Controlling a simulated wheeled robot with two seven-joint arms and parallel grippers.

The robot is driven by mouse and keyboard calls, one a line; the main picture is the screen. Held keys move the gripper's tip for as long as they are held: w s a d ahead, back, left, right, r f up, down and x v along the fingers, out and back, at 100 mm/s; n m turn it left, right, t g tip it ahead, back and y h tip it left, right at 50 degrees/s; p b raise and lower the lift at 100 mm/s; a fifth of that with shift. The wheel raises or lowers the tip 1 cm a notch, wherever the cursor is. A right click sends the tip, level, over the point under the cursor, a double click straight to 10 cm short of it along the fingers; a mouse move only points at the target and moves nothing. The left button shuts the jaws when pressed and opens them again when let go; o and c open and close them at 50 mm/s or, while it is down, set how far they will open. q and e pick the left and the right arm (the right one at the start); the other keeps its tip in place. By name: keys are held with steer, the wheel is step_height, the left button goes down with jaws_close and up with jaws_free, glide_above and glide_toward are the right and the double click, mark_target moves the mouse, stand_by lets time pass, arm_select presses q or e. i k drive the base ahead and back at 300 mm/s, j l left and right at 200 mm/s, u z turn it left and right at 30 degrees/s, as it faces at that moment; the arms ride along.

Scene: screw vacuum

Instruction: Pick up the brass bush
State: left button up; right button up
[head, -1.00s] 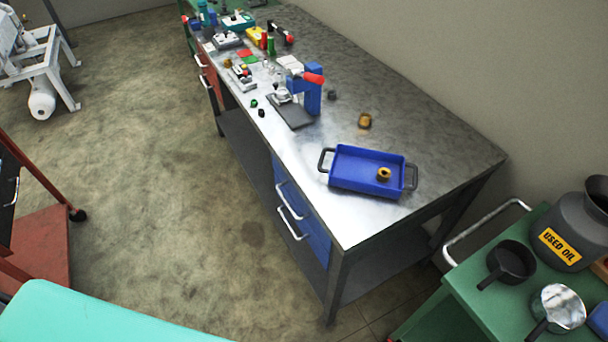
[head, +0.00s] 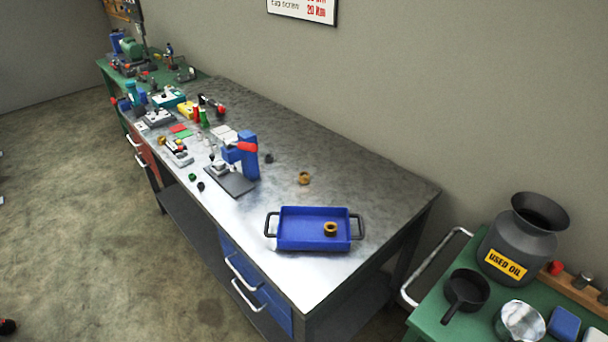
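A brass-coloured ring-shaped piece (head: 331,229) sits inside the blue tray (head: 300,243), toward its right side. A second brass-coloured piece (head: 304,178) stands on the bare metal bench top (head: 370,190), behind the tray. Both look like short bushes; from this distance I cannot tell which is the brass bush. Neither of my grippers shows in the head view.
A small press with a blue column (head: 248,160) stands left of the tray, with several small tools and parts farther left. At right, a green cart (head: 440,328) holds a used-oil can (head: 522,240), a dark pan (head: 466,290) and a metal pot (head: 520,320). The bench's right end is clear.

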mark_target(302, 180)
steer(key=z, duration=0.25)
steer(key=i+j+z, duration=0.1)
steer(key=j+z, duration=0.15)
steer(key=z, duration=0.2)
steer(key=j+z, duration=0.25)
steer(key=z, duration=0.2)
steer(key=j+z, duration=0.25)
steer(key=z, duration=0.2)
steer(key=j+z, duration=0.25)
steer(key=z, duration=0.2)
